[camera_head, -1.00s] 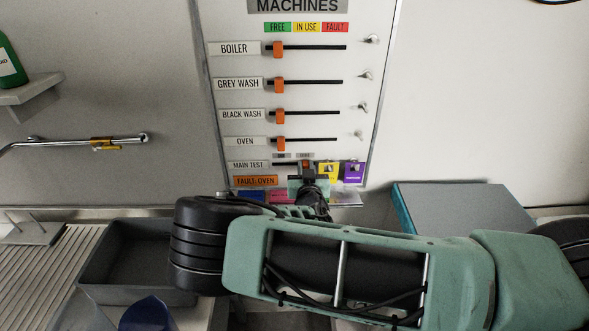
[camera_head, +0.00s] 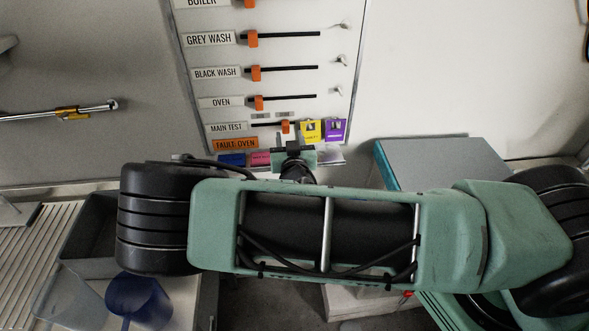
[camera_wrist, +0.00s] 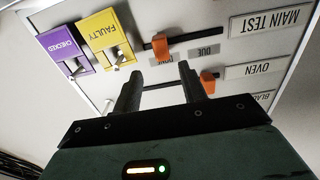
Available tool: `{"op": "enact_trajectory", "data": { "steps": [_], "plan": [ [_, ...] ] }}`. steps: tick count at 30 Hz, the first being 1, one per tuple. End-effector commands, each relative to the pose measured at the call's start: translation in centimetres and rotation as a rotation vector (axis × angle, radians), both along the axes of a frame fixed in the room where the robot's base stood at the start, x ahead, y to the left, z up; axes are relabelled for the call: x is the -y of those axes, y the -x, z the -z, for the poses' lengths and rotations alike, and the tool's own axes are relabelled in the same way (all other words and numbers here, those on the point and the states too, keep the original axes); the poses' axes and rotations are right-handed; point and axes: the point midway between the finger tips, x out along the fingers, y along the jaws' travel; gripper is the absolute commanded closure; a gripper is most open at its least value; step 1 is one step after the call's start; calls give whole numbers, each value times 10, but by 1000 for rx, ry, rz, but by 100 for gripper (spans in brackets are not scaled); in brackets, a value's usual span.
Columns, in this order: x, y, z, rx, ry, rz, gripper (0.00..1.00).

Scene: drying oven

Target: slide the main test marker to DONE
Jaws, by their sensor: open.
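The main test marker (camera_head: 286,127) is an orange slider toward the right end of the short black MAIN TEST slot (camera_head: 265,125). In the wrist view, which is upside down, the marker (camera_wrist: 160,45) stands beside the DONE label (camera_wrist: 164,60), away from the DUE label (camera_wrist: 204,49). My gripper (camera_head: 293,151) is just below the marker in the head view. In the wrist view my gripper (camera_wrist: 159,73) has its two dark fingers spread with nothing between them, and the marker shows beyond the fingertips. The fingers look apart from it.
The oven marker (camera_wrist: 208,82) is close to one finger in the wrist view. Yellow (camera_head: 310,131) and purple (camera_head: 336,130) tags hang right of the slot. A FAULT: OVEN strip (camera_head: 236,144) lies below. A grey box (camera_head: 435,165) stands at right.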

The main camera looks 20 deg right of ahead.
Motion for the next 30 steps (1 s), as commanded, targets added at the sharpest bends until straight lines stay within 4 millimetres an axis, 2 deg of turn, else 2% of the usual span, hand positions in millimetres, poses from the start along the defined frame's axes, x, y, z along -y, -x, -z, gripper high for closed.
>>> {"op": "enact_trajectory", "data": {
  "steps": [1, 9, 15, 21, 30],
  "plan": [
    [-5, 12, 6, -3, -2, -1, 58],
    [-24, 72, 5, -1, -3, -1, 58],
    [-33, 101, 3, -1, 0, 1, 58],
    [-36, 113, 1, 0, 1, 1, 58],
    [-36, 114, 0, 0, 1, 2, 58]
  ]
}}
